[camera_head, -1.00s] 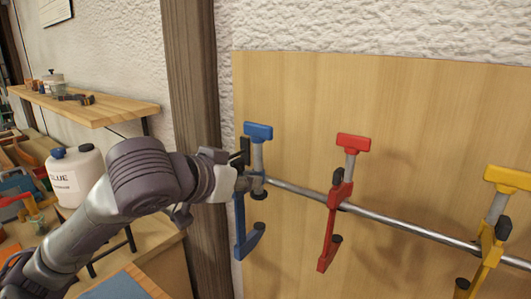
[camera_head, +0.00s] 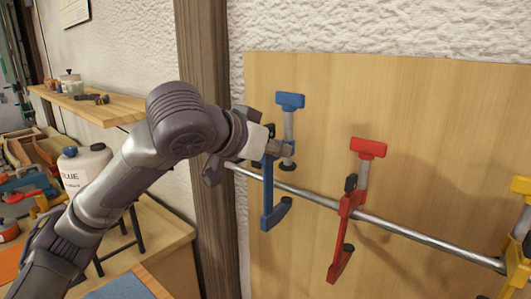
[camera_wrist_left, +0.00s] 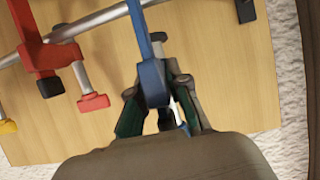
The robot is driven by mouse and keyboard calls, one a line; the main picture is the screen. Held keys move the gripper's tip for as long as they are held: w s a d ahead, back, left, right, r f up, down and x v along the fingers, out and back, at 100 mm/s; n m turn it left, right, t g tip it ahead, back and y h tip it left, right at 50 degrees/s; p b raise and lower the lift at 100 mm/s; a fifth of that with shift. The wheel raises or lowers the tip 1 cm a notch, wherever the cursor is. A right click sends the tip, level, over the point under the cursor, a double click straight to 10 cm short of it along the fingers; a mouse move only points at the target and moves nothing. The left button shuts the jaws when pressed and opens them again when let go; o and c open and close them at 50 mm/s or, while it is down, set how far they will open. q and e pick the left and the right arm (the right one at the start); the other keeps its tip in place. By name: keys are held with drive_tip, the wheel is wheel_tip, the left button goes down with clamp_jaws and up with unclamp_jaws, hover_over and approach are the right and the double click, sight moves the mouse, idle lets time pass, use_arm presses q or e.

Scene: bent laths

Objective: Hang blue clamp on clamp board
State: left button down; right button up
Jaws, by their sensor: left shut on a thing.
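The blue clamp (camera_head: 268,190) is upright in front of the wooden clamp board (camera_head: 400,100), its blue handle on top and its lower jaw pointing right. My left gripper (camera_head: 272,150) is shut on the blue clamp at its upper part. In the head view the metal rail (camera_head: 420,238) crosses the clamp between its upper pad and lower jaw; whether they touch I cannot tell. In the left wrist view the blue clamp (camera_wrist_left: 152,78) sits between the fingers (camera_wrist_left: 157,112), and the rail (camera_wrist_left: 95,20) runs behind it. My right gripper is not in view.
A red clamp (camera_head: 346,205) hangs on the rail to the right, and a yellow clamp (camera_head: 518,255) farther right. A wooden post (camera_head: 205,60) stands left of the board. A shelf (camera_head: 90,108) and glue bottle (camera_head: 85,165) are at the left. The rail is bare between the clamps.

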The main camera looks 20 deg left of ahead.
sight(285, 165)
use_arm(q)
drive_tip(key=shift+w+d+r, duration=0.1)
drive_tip(key=shift+w+d, duration=0.15)
drive_tip(key=shift+w, duration=0.4)
drive_tip(key=shift+w+d, duration=0.25)
drive_tip(key=shift+w, duration=0.35)
drive_tip(key=shift+w+d, duration=0.1)
drive_tip(key=shift+w, duration=0.25)
wheel_tip(285, 165, down, 5)
drive_tip(key=shift+s+r+b, duration=0.1)
drive_tip(key=shift+r+b, duration=0.1)
drive_tip(key=shift+b, duration=0.95)
drive_tip(key=shift+f+b, duration=0.3)
drive_tip(key=shift+f, duration=0.4)
